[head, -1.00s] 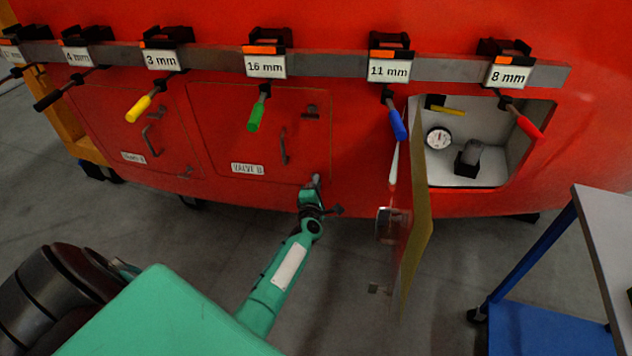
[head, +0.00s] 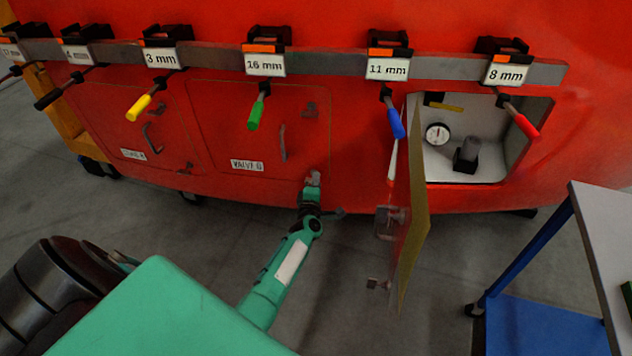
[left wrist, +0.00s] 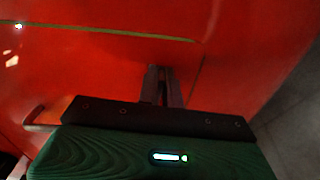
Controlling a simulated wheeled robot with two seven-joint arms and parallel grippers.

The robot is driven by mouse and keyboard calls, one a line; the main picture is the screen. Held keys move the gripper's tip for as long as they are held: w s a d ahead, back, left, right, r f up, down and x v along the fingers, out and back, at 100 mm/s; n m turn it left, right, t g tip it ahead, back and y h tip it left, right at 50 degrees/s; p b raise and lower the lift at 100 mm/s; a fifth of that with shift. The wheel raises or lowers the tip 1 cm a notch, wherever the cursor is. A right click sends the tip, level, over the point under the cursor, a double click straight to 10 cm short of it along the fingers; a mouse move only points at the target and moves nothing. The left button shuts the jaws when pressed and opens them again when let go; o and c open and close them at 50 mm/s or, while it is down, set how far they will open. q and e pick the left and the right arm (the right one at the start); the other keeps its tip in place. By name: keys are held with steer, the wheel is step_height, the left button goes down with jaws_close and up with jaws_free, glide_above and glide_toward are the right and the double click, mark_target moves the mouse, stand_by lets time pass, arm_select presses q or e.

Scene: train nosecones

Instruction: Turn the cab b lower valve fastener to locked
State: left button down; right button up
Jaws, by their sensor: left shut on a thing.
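The valve door (head: 230,125), labelled VALVE B (head: 247,165), is a closed red panel in the head view. Its lower fastener (head: 313,178) is at the door's lower right corner and is mostly covered by my left gripper (head: 312,184). The left gripper reaches it from below and is shut on it. In the left wrist view the two fingers (left wrist: 162,84) are close together against the red panel, near a door seam; the fastener between them is hidden, and its angle cannot be told. My right gripper is not in view.
An upper fastener (head: 309,109) and a handle (head: 283,143) are on the same door. Tools with coloured handles hang from a rail (head: 340,65) above. To the right, an open door (head: 412,220) sticks out beside a compartment with a gauge (head: 437,134). A blue cart (head: 545,320) stands at right.

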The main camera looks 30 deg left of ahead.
arm_select(q)
steer(key=c, duration=1.6)
jaws_free()
steer(key=shift+v, duration=6.9)
